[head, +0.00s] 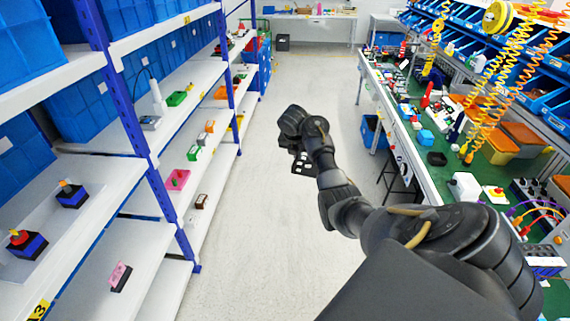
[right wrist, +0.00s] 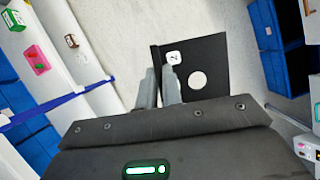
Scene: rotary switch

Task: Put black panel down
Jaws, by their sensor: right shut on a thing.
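The black panel (right wrist: 212,62) shows in the right wrist view as a flat dark plate with a round hole and a small white marked square. My right gripper (right wrist: 160,85) is shut on its left edge. In the head view the panel (head: 303,163) hangs under my right gripper (head: 294,143), partly hidden by the wrist, above the open floor of the aisle. It touches no shelf or bench. My left gripper is not in view.
White shelves (head: 110,180) with blue posts stand on the left, holding blue bins and small switches. A green-topped workbench (head: 425,165) with many parts runs along the right. The grey aisle floor (head: 245,220) between them is clear.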

